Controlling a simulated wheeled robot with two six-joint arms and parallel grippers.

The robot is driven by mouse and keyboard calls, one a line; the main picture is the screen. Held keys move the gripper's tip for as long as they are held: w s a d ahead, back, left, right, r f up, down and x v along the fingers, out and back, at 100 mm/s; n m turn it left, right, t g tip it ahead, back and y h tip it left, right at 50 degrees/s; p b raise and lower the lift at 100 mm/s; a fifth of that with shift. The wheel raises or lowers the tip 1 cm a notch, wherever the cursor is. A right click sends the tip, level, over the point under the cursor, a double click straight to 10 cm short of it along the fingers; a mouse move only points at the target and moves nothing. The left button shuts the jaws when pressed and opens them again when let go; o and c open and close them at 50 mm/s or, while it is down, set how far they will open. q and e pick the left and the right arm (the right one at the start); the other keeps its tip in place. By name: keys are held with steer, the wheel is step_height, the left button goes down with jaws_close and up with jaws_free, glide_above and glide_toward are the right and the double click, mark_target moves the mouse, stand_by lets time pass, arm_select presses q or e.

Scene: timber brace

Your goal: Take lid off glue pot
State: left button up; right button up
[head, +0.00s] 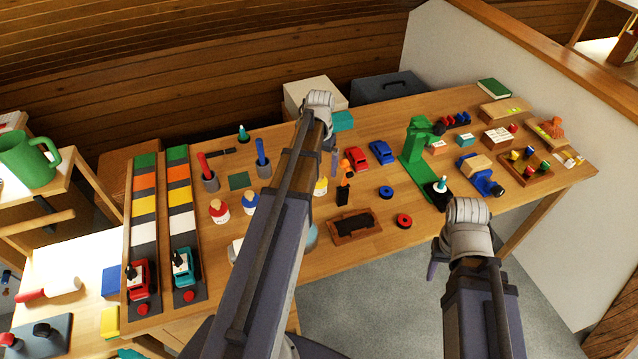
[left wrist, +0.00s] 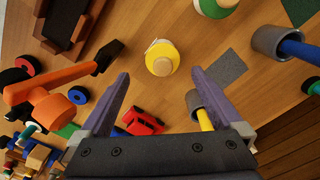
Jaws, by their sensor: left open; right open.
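A small round pot with a yellow top (left wrist: 162,57) stands on the table in the left wrist view, with a thin pale wire-like loop at its side. The head view shows part of it (head: 321,186) beside my left arm. My left gripper (left wrist: 158,74) is open, its fingertips on either side of the yellow top in the picture, with nothing between them. Other pots have a red top (head: 219,210), a blue top (head: 250,203) and a green top (left wrist: 217,6). I cannot tell which is the glue pot. My right gripper (head: 436,262) hangs beyond the table's front edge, mostly hidden.
An orange tool (left wrist: 55,103) and a red car (left wrist: 142,121) lie near the left gripper. A grey cup (left wrist: 272,42) holds a blue-handled tool. A wooden tray (head: 355,228) lies near the table's front edge. A green stand (head: 416,150) rises to the right.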

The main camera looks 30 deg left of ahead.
arm_select(q)
steer(key=shift+a+f+b, duration=0.15)
steer(key=shift+f+b, duration=1.2)
steer(key=shift+a+f+b, duration=0.1)
steer(key=shift+f+b, duration=1.2)
steer(key=shift+r, duration=0.1)
steer(key=c, duration=1.3)
steer(key=shift+r, duration=0.1)
step_height(320, 180, up, 10)
steer(key=p, duration=1)
